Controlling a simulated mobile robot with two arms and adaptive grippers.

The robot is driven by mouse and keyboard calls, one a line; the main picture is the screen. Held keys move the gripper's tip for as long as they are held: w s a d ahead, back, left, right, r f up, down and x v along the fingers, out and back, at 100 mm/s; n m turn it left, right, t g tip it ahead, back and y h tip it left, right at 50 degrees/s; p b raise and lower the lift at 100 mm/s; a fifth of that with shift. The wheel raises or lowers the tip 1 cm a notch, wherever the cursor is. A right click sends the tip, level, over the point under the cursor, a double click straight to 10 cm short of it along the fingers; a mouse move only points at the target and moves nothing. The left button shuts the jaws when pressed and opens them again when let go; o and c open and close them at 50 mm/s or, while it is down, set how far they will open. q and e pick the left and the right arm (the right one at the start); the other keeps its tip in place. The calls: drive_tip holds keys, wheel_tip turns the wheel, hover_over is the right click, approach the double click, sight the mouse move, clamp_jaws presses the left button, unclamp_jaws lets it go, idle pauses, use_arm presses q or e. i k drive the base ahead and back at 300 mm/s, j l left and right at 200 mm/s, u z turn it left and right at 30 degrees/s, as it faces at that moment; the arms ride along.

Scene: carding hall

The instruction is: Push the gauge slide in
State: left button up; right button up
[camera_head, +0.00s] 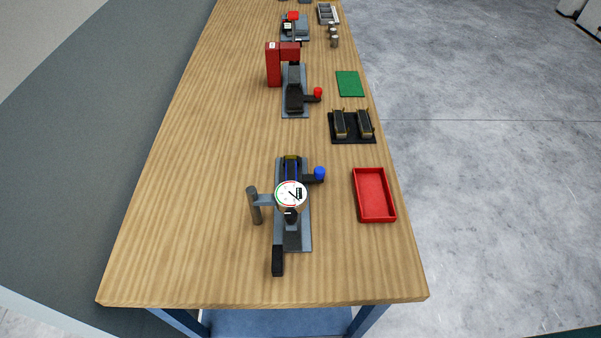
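The gauge fixture stands on a grey base plate (294,239) near the front of the table. Its round white dial gauge (291,194) hangs over the plate from a grey post (254,205) on the left. Behind the dial is a dark slide (292,171) with blue edges, with a blue knob (320,173) on an arm to its right. The dial hides part of the slide, so I cannot tell how far in it sits. A black upright block (277,260) stands at the plate's front left. Neither gripper is in view.
A red tray (374,194) lies right of the fixture. Behind are a black rack (352,127) with two dark pieces, a green mat (350,84) and a red press (273,65) with a red knob. The wooden table (180,220) is clear on the left.

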sight(318, 175)
drive_tip(key=k+l+u, duration=0.15)
drive_tip(key=u, duration=0.2)
drive_tip(key=k+l+u, duration=0.15)
drive_tip(key=u, duration=0.2)
drive_tip(key=k+l+u, duration=0.3)
drive_tip(key=i+j, duration=0.05)
drive_tip(key=i, duration=0.05)
